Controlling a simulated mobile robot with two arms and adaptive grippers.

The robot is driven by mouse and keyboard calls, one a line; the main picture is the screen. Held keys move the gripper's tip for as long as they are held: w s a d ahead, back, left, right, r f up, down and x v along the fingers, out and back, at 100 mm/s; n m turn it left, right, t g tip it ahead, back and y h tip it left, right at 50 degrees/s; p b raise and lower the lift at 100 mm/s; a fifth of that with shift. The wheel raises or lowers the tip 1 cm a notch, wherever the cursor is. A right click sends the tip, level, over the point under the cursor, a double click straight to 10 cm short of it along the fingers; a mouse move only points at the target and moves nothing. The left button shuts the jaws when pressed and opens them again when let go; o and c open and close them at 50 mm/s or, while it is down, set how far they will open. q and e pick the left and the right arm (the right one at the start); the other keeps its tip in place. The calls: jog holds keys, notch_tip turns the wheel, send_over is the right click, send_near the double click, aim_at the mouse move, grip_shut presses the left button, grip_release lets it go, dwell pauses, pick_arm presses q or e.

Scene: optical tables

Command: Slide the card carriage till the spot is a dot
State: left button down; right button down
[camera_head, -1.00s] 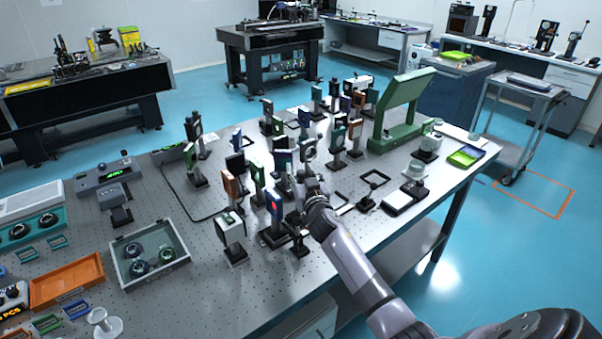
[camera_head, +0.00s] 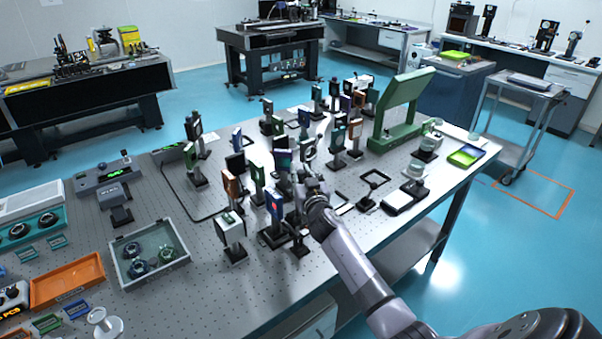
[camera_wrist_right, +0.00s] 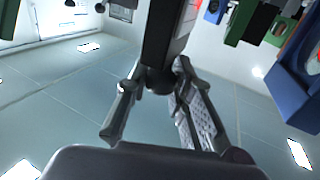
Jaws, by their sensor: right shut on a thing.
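A dark blue card (camera_head: 274,200) with a small red spot on its face stands upright near the table's middle, on a dark base (camera_head: 271,238). The spot's exact shape is too small to tell. My right gripper (camera_head: 303,188) is among the mounts, to the right of the card in the head view. In the right wrist view my right gripper (camera_wrist_right: 157,80) is shut on a dark upright post (camera_wrist_right: 163,38). I cannot tell which mount this post belongs to, since the fingers and mounts overlap in the head view. My left gripper is not in view.
Many mounts crowd around the gripper, such as an orange plate (camera_head: 229,184) and a white-faced box (camera_head: 230,226). A green angled stand (camera_head: 405,100) is at the back right. A grey bin (camera_head: 150,252) and orange tray (camera_head: 66,279) lie front left. A blue frame (camera_wrist_right: 298,75) is close in the wrist view.

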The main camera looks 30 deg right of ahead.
jog(key=d, duration=0.3)
jog(key=shift+w+d+f, duration=0.1)
jog(key=shift+w+d, duration=0.05)
jog(key=shift+d, duration=0.05)
jog(key=c, duration=1.6)
grip_release()
jog(key=shift+a, duration=0.3)
jog(key=shift+o, duration=0.9)
jog(key=shift+d, duration=0.15)
jog(key=v, duration=1.2)
